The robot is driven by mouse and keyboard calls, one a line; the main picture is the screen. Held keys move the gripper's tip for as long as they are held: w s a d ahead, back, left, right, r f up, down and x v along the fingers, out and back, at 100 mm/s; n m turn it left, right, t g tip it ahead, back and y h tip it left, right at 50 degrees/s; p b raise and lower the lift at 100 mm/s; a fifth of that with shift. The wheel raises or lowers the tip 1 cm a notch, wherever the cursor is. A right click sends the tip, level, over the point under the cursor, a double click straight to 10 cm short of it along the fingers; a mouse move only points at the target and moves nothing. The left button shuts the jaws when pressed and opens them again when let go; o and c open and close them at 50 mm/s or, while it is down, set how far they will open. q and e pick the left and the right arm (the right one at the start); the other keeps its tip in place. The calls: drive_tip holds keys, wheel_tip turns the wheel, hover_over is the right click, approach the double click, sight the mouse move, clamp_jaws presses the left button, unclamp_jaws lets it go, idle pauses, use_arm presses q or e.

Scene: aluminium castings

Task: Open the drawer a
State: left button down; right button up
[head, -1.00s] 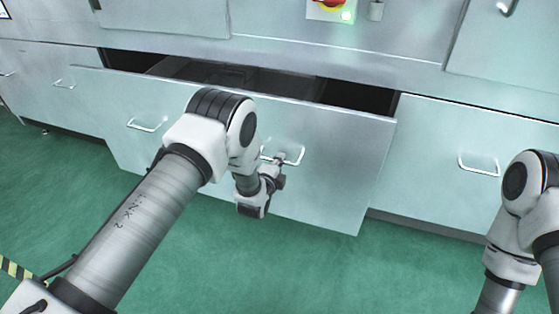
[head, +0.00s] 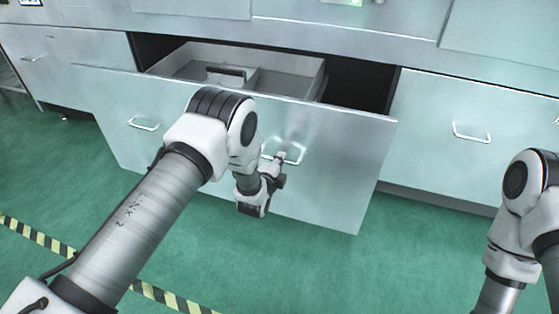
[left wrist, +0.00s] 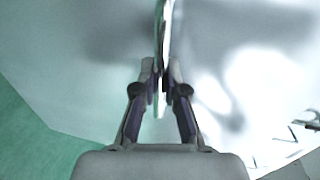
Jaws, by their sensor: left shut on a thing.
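The drawer (head: 330,170) is a wide pale metal front in the middle of the head view, pulled out from the cabinet. It has two bar handles, a left one (head: 143,125) and a right one (head: 293,156). My left gripper (head: 279,162) is at the right handle, shut on it. In the left wrist view the two fingers (left wrist: 162,80) close on the thin handle bar (left wrist: 161,50) from both sides. A grey tray with a divider (head: 285,78) shows inside the drawer. My right gripper is out of the frames; only part of that arm shows.
Closed cabinet fronts stand at left (head: 50,65) and right (head: 490,125) of the drawer, each with handles. A green floor (head: 300,270) lies in front, clear apart from a yellow and black stripe (head: 60,250).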

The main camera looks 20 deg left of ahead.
use_arm(q)
drive_tip(key=c, duration=1.2)
unclamp_jaws()
drive_tip(key=shift+s, duration=0.1)
drive_tip(key=v, duration=1.1)
drive_tip(key=shift+s, duration=0.35)
